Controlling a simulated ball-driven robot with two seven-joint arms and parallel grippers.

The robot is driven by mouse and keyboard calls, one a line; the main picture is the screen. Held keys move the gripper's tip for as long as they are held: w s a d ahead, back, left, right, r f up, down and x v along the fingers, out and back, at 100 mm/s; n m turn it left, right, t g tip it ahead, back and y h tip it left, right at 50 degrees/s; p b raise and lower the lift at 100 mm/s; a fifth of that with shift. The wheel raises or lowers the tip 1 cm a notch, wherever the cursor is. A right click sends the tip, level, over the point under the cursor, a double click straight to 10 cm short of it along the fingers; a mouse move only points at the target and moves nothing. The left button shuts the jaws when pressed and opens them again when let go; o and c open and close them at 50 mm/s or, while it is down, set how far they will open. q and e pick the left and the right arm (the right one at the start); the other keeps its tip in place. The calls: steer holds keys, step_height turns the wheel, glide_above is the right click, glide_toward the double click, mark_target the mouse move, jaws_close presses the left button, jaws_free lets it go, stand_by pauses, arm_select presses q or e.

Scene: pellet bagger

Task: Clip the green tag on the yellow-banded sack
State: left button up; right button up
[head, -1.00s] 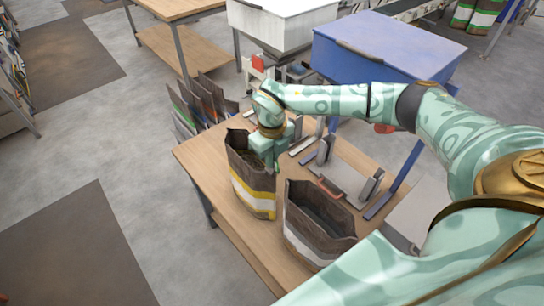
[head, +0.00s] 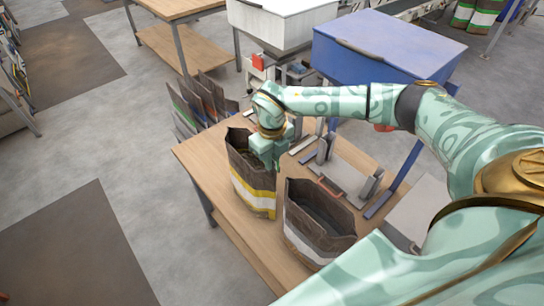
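The yellow-banded sack (head: 253,190) is dark brown with yellow and white bands. It stands upright and open-topped on the wooden table (head: 233,222). My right gripper (head: 272,165) points down at the right side of the sack's mouth, covering part of the rim. I cannot tell whether it touches the sack, or whether its fingers are open or shut. No green tag can be made out; one at the fingers would be hard to see against the pale green gripper. My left gripper is out of view.
A white-banded brown sack (head: 318,222) stands open just right of the yellow-banded one. Grey metal fixtures (head: 340,180) lie behind it on the table. A blue bin (head: 388,45) is beyond.

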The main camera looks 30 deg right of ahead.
steer(key=shift+o, duration=0.3)
steer(key=shift+w+d, duration=0.1)
steer(key=shift+w, duration=0.05)
step_height(320, 180, up, 16)
steer(key=b, duration=0.1)
stand_by(0.6)
